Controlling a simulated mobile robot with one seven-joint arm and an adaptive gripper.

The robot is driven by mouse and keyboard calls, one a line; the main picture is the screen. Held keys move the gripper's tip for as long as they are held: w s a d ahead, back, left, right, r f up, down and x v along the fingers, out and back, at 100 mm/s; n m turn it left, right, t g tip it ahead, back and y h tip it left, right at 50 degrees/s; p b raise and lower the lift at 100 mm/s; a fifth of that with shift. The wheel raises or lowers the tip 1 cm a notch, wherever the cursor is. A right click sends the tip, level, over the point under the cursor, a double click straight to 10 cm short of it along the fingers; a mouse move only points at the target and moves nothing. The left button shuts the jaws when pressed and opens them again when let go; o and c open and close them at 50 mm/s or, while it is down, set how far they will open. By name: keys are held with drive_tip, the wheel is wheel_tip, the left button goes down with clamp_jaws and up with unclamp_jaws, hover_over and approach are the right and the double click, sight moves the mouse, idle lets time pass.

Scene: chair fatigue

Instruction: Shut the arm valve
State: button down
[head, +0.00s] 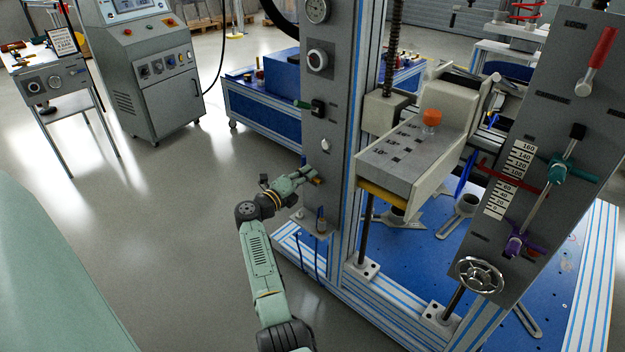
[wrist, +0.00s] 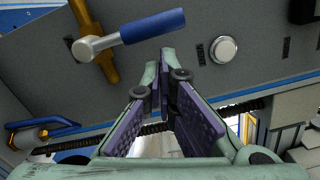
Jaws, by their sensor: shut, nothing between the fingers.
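A valve with a blue lever handle (wrist: 152,27), a silver hub and a brass body (wrist: 90,40) is on the grey panel at the upper left of the wrist view. The handle lies almost sideways there, tilted slightly up to the right. In the head view, a small orange-brown part (head: 317,181) shows at my gripper (head: 308,172) on the panel's lower half; the handle is mostly hidden there. My gripper is shut and empty. In the wrist view its fingertips (wrist: 163,60) are just below the handle; I cannot tell whether they touch it.
A white round knob (wrist: 223,50) is right of the fingertips. A blue-and-yellow part (wrist: 40,132) is at the wrist view's left. In the head view, the right panel carries a red lever (head: 603,47) and a handwheel (head: 480,275). The floor left of my arm is clear.

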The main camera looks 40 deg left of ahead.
drive_tip(key=shift+a+r+n, duration=0.1)
drive_tip(key=shift+a+n, duration=0.1)
drive_tip(key=shift+n, duration=0.1)
drive_tip(key=shift+w+d, duration=0.1)
idle(0.4)
